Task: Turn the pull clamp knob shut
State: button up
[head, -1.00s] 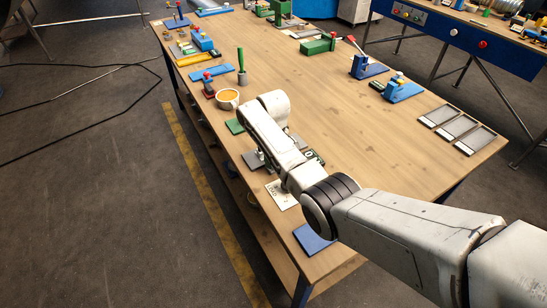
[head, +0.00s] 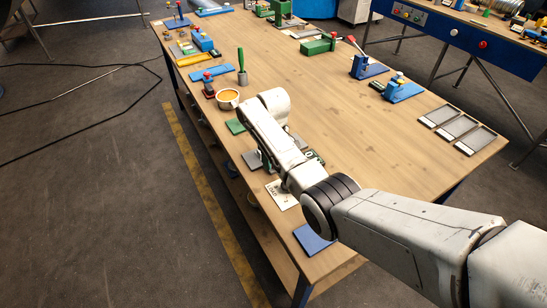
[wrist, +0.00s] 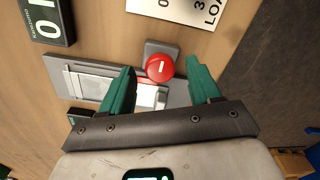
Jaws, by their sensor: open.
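A red round knob (wrist: 161,67) with a white bar mark sits on a small grey block in the wrist view. A grey metal plate with a pale block (wrist: 147,96) lies beside it, partly behind my left finger. My gripper (wrist: 161,66) has two green fingers, spread apart. In the picture the knob shows between the fingertips, with a gap on each side; I cannot tell how far above it they are. In the head view my arm hides the knob, and only a grey plate (head: 252,160) shows at the spot.
A white printed card (head: 281,195) and a black label block (wrist: 47,20) lie close by. A blue mat (head: 313,239) is near the table corner. An orange-filled cup (head: 228,97) and a green-handled tool (head: 241,65) stand further along the edge. The table's middle is clear.

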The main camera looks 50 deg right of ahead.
notch_tip(320, 180, up, 10)
jog(key=b, duration=0.1)
dwell(0.9)
